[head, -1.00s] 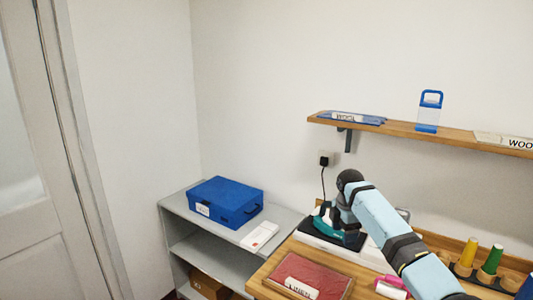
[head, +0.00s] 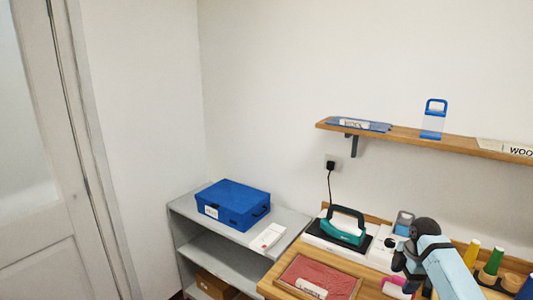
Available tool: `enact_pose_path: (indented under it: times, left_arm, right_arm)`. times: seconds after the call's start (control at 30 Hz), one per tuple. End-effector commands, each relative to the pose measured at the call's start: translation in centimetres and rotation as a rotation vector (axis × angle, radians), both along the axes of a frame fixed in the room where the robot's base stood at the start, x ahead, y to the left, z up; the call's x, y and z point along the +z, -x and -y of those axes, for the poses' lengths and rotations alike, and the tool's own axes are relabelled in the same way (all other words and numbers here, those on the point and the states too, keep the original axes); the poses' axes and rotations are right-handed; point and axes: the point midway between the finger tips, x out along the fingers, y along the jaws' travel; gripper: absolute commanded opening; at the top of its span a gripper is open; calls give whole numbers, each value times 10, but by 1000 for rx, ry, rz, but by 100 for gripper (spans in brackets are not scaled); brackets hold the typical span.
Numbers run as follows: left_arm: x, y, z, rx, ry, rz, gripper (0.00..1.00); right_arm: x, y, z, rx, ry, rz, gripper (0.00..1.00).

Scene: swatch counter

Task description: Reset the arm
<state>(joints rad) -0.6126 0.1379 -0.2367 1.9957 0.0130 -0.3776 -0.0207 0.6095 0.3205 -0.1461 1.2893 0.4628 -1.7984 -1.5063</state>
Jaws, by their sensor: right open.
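My right arm (head: 450,268) comes in from the lower right over the wooden counter. Its dark gripper (head: 408,284) hangs down beside the iron and is open. I see nothing between its fingers, though they are small and partly hidden by the arm. My left gripper is out of view.
A red swatch board (head: 325,275) lies at the counter's front left. A pink object (head: 394,287) is close below my gripper. Thread spools (head: 492,262) stand at right. A grey shelf unit (head: 195,222) carries a blue case (head: 232,205). A wall shelf (head: 405,135) hangs above.

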Motion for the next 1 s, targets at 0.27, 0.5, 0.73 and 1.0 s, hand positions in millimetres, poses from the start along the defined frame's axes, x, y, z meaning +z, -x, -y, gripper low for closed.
enact_pose_path:
  times: [0.27, 0.5, 0.73, 1.0]
  left_arm:
    - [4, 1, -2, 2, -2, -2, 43]
    - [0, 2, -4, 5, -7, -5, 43]
    - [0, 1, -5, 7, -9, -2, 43]
    - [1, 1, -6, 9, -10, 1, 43]
  right_arm:
    - [6, -18, 37, -310, 18, 237, 71]
    - [39, -73, 55, -701, -90, 627, 71]
    - [96, -114, 65, -982, -397, 1023, 71]
    - [156, -128, 58, -1063, -822, 1280, 71]
